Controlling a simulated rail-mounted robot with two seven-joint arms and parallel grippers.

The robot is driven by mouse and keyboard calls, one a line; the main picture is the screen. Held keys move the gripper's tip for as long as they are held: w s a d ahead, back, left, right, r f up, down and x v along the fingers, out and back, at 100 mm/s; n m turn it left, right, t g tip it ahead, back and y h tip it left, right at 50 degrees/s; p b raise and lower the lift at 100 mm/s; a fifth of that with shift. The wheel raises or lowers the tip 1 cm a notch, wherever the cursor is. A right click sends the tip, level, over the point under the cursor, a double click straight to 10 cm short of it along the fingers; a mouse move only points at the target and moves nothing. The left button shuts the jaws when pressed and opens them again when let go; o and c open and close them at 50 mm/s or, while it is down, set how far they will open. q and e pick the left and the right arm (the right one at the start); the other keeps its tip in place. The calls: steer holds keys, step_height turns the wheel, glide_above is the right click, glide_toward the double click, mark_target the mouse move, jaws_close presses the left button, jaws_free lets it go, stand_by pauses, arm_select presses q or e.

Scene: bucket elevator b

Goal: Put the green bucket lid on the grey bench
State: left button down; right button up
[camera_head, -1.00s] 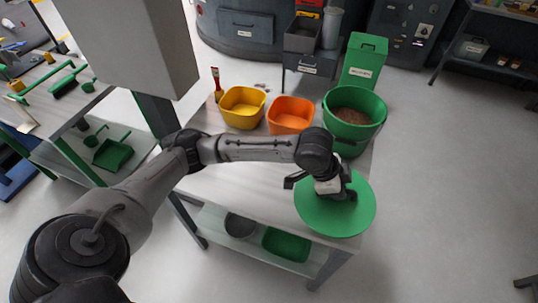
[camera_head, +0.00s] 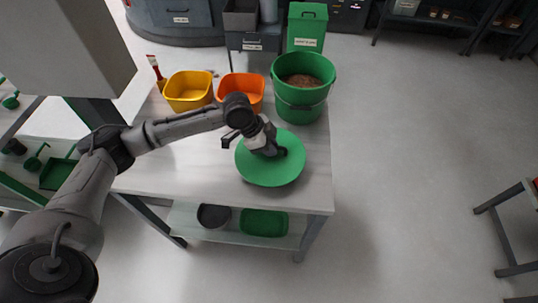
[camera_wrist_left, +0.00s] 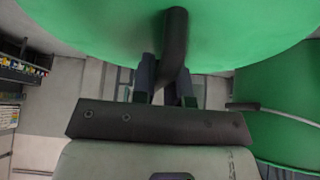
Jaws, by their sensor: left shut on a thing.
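The round green bucket lid (camera_head: 255,172) is in the head view, in front of the green bucket (camera_head: 302,108). My left gripper (camera_head: 268,146) is shut on the lid's handle. In the wrist view, the fingers (camera_wrist_left: 165,84) close around the dark handle (camera_wrist_left: 176,45), with the lid's green face (camera_wrist_left: 100,22) beyond. The lid appears over the right front part of a light-topped table (camera_head: 190,160); any gap below it is hard to judge. A grey-framed bench (camera_head: 500,225) is cut off at the right edge. My right gripper is out of view.
The open green bucket holds brown grains. A yellow tub (camera_head: 188,92) and an orange tub (camera_head: 241,90) stand left of it. A lower shelf carries a green tray (camera_head: 264,223). Clear floor (camera_head: 410,150) lies between the table and the right bench.

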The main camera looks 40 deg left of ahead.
arm_select(q)
steer(key=shift+a+f, duration=0.15)
steer(key=shift+f, duration=0.05)
steer(key=shift+f+b, duration=0.55)
steer(key=shift+f, duration=1.35)
steer(key=c, duration=1.1)
jaws_free()
steer(key=shift+f, duration=0.1)
